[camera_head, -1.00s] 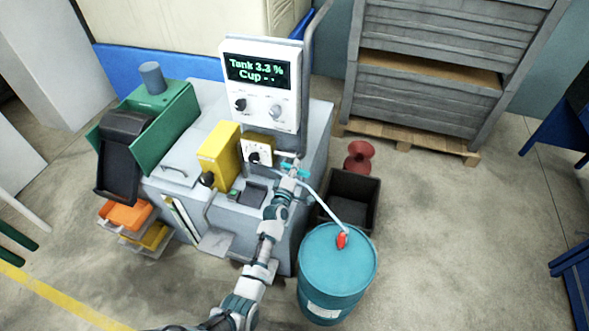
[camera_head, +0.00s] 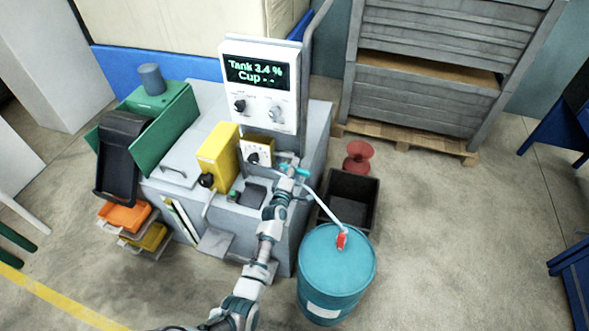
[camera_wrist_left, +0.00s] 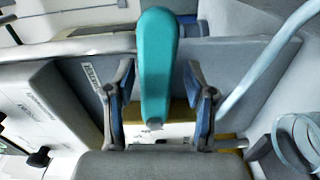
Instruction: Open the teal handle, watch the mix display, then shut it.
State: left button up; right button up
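The teal handle (camera_wrist_left: 157,60) stands lengthwise between the two fingers of my left gripper (camera_wrist_left: 160,82) in the left wrist view. A gap shows on each side, so the fingers are open around it and not clamped. In the head view the teal handle (camera_head: 301,171) is small and partly hidden by my left gripper (camera_head: 287,174), at the machine's right side. The mix display (camera_head: 256,72) reads "Tank 3.4 %" and "Cup - -" in green. My right gripper is not in view.
A teal drum (camera_head: 337,280) with a red fitting and pale hose stands right of my arm. A black bin (camera_head: 349,200) and a red spool-shaped object (camera_head: 359,156) are behind it. A yellow box (camera_head: 218,155) sits left of the gripper. Open floor lies to the right.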

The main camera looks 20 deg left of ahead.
pick_arm(q)
jog(key=s, duration=1.2)
dwell(6.8)
